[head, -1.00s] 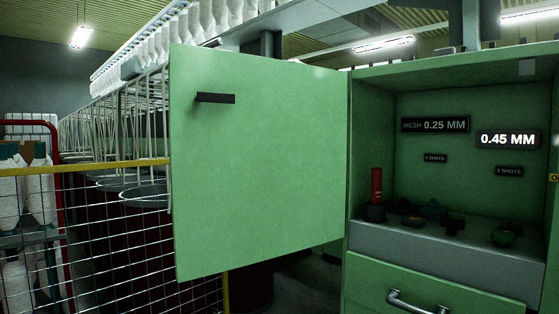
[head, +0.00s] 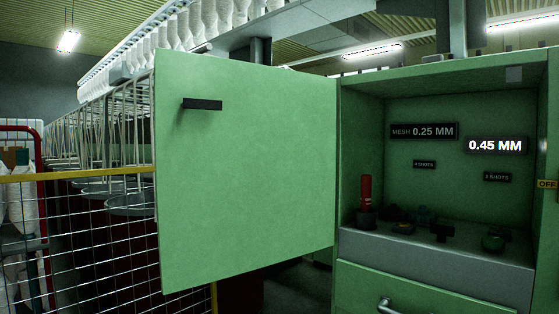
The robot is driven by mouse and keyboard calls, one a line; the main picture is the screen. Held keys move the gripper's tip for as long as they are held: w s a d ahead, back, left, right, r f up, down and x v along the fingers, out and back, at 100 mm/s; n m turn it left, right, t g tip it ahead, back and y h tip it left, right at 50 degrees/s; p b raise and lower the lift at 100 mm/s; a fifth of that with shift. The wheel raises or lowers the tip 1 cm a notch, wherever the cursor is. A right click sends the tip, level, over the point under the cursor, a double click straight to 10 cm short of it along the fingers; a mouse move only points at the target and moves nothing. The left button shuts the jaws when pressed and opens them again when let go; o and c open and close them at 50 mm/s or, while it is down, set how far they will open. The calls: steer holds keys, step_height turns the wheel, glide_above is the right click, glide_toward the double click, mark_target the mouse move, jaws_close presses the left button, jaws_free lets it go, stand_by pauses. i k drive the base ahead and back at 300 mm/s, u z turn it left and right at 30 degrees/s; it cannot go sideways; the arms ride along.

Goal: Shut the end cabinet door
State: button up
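The green cabinet door (head: 245,180) stands wide open in the head view, swung out to the left of the cabinet. A short black handle (head: 202,104) is near its upper left corner. The green end cabinet (head: 437,267) is at the right with its inside exposed. The door meets it along the cabinet's left edge. My gripper is not in view.
Inside the cabinet are a red cylinder (head: 366,190), several dark knobs and labels, including a lit "0.45 MM" sign (head: 495,146). A drawer handle (head: 390,307) is below. A yellow-railed wire mesh fence (head: 80,250) stands at the left, with machinery behind.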

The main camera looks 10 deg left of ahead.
mark_target(249, 185)
steer(key=z, duration=0.35)
steer(key=k, duration=0.2)
steer(key=z, duration=3.05)
steer(key=k, duration=1.3)
steer(key=u, duration=0.05)
